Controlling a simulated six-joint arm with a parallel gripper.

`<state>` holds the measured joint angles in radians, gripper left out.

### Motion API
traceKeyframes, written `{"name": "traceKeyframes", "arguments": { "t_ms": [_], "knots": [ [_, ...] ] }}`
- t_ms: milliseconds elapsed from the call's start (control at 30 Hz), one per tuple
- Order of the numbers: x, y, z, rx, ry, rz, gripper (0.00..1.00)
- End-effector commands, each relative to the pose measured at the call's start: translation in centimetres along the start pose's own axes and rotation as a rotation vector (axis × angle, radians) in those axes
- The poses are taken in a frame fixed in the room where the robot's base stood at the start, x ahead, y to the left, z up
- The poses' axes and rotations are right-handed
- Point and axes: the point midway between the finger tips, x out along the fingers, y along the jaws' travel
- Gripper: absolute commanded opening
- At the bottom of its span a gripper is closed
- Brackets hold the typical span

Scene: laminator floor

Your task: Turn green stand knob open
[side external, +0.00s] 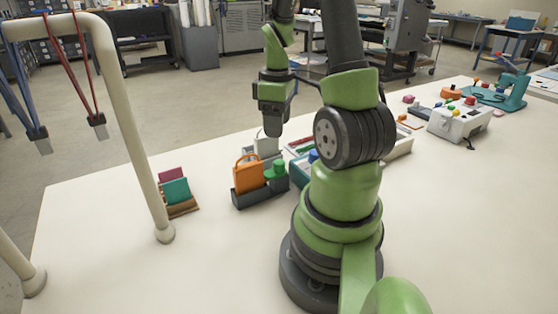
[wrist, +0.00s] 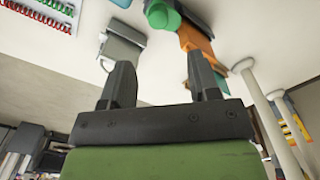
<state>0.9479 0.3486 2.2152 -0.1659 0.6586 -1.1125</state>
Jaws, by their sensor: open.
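The green knob (side external: 279,167) sits on the right part of a small dark stand (side external: 249,200). In the wrist view the green knob (wrist: 163,16) shows at the top edge, partly cut off. An orange tag-like piece (side external: 248,178) with a loop stands on the same stand, left of the knob; it also shows in the wrist view (wrist: 196,42). My gripper (side external: 272,133) points down above and behind the stand, apart from the knob. In the wrist view my gripper (wrist: 162,75) has its two fingers spread, with nothing between them.
A grey tag-like piece (side external: 266,145) stands close behind the orange one, under my gripper. Pink and teal cards (side external: 175,190) stand in a brown holder at left. A cream post rack (side external: 128,110) with hanging lanyards is further left.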

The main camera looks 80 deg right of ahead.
Motion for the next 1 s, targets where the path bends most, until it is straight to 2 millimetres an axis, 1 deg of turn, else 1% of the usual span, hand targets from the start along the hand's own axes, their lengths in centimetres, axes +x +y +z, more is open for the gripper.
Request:
{"name": "traceKeyframes", "arguments": {
  "t_ms": [167, 267, 400, 600, 800, 1000],
  "knots": [
    [1.5, 0.3, 0.4, -0.010, -0.011, -0.012, 0.56],
    [3.0, 0.2, 0.4, -0.010, -0.012, -0.014, 0.56],
    [5.6, 0.1, 0.4, -0.009, -0.012, -0.015, 0.56],
    [8.5, 0.1, 0.4, -0.009, -0.010, -0.012, 0.56],
    [10.0, 0.1, 0.4, -0.008, -0.008, -0.009, 0.56],
    [10.3, 0.2, 0.3, -0.008, -0.007, -0.007, 0.56]
  ]
}}
